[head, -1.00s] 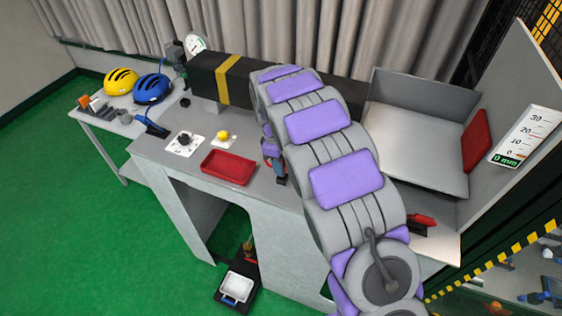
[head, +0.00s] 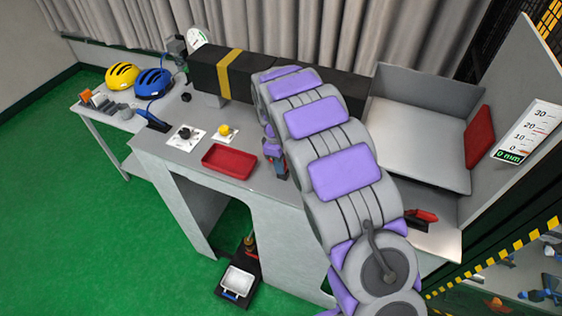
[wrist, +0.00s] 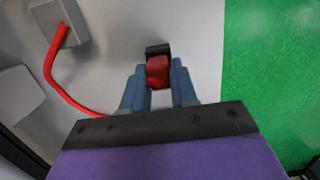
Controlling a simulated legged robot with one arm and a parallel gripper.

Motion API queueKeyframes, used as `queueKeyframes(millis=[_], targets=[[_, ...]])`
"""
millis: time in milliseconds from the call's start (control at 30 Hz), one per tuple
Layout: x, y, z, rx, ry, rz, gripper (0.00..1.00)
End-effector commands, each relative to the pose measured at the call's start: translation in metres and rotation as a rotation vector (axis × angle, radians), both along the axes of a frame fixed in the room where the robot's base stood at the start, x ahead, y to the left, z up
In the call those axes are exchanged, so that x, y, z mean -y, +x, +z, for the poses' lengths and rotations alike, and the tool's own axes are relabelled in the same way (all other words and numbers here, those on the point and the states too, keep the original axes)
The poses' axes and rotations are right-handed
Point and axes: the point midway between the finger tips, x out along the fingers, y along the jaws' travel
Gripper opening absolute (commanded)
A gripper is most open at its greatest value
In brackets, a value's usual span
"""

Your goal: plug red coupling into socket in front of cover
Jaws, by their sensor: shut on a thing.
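In the wrist view my gripper (wrist: 157,68) has its two blue fingers closed on the red coupling (wrist: 158,73). A small black block (wrist: 157,49), perhaps the socket, sits right at the coupling's far end. I cannot tell whether the coupling is inside it or only touching. A red hose (wrist: 55,85) runs from a grey box (wrist: 60,24) and passes under my gripper. In the head view my gripper (head: 280,165) is low over the grey bench, partly hidden by my arm. I cannot identify the cover with certainty.
A red tray (head: 229,161) and plates with a black knob (head: 185,134) and a yellow knob (head: 224,130) lie left of my gripper. A long black box (head: 275,83) with a yellow band stands behind. The bench edge drops to green floor (head: 60,200).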

Motion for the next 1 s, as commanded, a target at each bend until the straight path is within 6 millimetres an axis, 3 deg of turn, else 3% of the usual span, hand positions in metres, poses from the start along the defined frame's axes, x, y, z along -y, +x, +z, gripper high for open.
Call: queueKeyframes(millis=[333,367,633,1000], targets=[[0.0004,-0.0001,-0.003,-0.001,0.0,0.0,0.0],[0.0004,-0.0001,-0.0027,-0.001,0.0,0.0,0.3],[0.0003,0.0001,-0.0025,0.0,0.0,0.0,0.56],[-0.001,0.0012,0.0041,0.001,0.001,0.0,0.57]])
